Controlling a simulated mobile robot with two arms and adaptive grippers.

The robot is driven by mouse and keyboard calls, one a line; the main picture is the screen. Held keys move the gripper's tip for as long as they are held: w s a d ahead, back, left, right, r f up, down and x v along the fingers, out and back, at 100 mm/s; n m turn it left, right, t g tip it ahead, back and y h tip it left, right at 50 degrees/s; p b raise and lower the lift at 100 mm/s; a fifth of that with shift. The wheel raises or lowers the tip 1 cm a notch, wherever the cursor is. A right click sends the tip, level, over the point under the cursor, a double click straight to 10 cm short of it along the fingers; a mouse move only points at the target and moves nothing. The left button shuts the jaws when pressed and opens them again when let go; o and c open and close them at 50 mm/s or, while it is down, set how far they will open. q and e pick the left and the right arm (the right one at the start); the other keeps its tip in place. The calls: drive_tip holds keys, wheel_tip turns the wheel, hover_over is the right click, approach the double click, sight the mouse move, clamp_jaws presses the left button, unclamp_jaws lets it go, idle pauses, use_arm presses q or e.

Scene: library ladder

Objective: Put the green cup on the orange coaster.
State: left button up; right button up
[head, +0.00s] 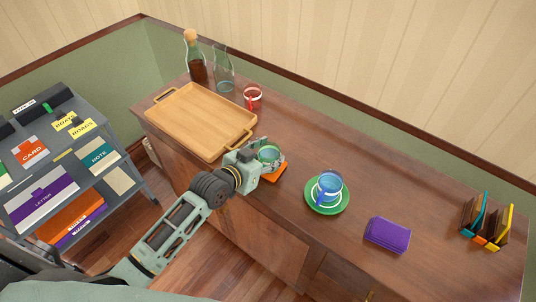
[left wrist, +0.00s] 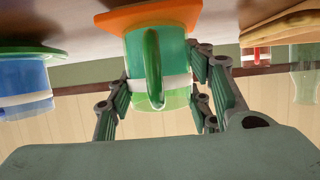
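The green cup (head: 268,154) is at the front edge of the wooden counter, directly over the orange coaster (head: 274,173). In the left wrist view, which is upside down, the green cup (left wrist: 157,65) has its base against the orange coaster (left wrist: 150,15); I cannot tell whether a thin gap remains. Its handle faces the wrist camera. My left gripper (head: 258,160) has its fingers on both sides of the cup, and they look closed against its walls; the fingers also show in the wrist view (left wrist: 162,75). The cup hides part of the coaster. My right gripper is out of view.
A blue cup (head: 329,184) stands on a green saucer (head: 326,208) to the right. A wooden tray (head: 200,122), red mug (head: 252,97), bottle (head: 195,62) and glass carafe (head: 223,72) are at the left. Purple napkins (head: 387,235) and a book rack (head: 484,225) are at the right.

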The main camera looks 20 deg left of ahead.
use_arm(q)
drive_tip(key=o, duration=0.4)
drive_tip(key=shift+s+r, duration=0.1)
drive_tip(key=shift+r, duration=0.1)
drive_tip(key=v, duration=1.2)
drive_tip(key=shift+b, duration=0.35)
